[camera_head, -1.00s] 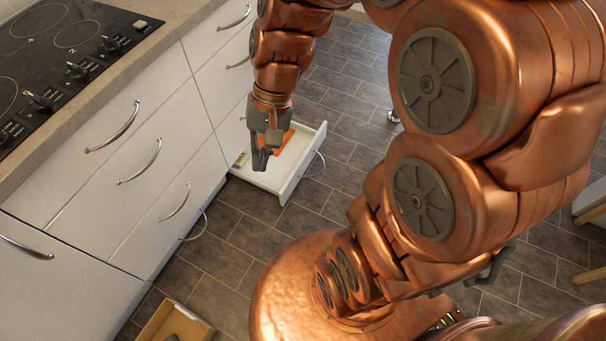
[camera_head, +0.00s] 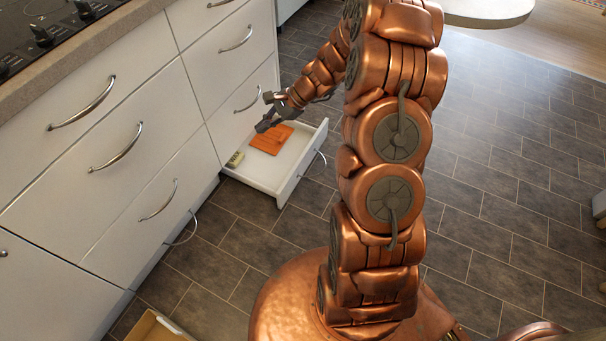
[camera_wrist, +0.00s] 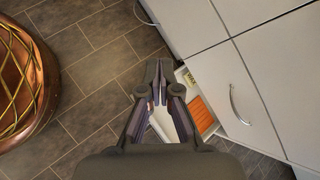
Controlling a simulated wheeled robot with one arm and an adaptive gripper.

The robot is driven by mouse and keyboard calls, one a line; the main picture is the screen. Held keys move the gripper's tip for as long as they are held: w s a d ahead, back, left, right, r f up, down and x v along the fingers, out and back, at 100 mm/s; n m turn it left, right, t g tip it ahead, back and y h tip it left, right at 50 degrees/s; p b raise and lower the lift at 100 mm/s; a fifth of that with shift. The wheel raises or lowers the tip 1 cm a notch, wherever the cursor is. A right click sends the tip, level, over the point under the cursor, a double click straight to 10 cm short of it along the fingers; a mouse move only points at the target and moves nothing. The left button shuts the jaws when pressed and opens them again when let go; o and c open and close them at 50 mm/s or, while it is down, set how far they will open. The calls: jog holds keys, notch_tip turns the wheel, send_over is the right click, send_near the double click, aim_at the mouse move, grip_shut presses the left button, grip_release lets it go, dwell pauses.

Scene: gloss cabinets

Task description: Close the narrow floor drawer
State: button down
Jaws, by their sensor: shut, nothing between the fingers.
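The narrow floor drawer (camera_head: 292,184) stands pulled out at floor level below the white cabinets, its curved handle on its front. Inside lie a flat orange thing (camera_head: 270,139) and a small yellowish thing (camera_head: 235,158). My gripper (camera_head: 262,122) is above the drawer's inner part, close to the cabinet face, empty. In the wrist view my gripper (camera_wrist: 157,72) is shut, and its fingers and body hide part of the drawer. The orange thing (camera_wrist: 203,114) and the yellowish thing (camera_wrist: 190,80) show beside its fingers. I cannot tell whether the fingers touch the drawer.
White cabinet fronts (camera_head: 130,190) with curved metal handles line the left. A black hob (camera_head: 45,30) sits in the worktop above them. An open tan box (camera_head: 155,328) is at the lower left. Dark tiled floor (camera_head: 490,190) is free to the right.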

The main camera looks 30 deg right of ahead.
jog(key=d+f+m+t+h+b, duration=0.1)
jog(key=d+f+m+b, duration=0.3)
jog(key=d+f, duration=0.65)
jog(key=d+f+m+t+h+b, duration=0.25)
jog(key=d+f+m, duration=0.25)
jog(key=f, duration=1)
jog(key=d+f+m+t+h+b, duration=0.1)
jog(key=d+f+m+b, duration=0.3)
jog(key=d+f, duration=0.6)
jog(key=b, duration=0.5)
send_near(297, 169)
jog(key=shift+y, duration=0.25)
jog(key=shift+d+f+x, duration=0.1)
jog(key=shift+d+x, duration=0.1)
jog(key=shift+x, duration=1.5)
jog(key=shift+d+f+x, duration=0.1)
jog(key=shift+d+x, duration=0.1)
jog(key=shift+x, duration=1.45)
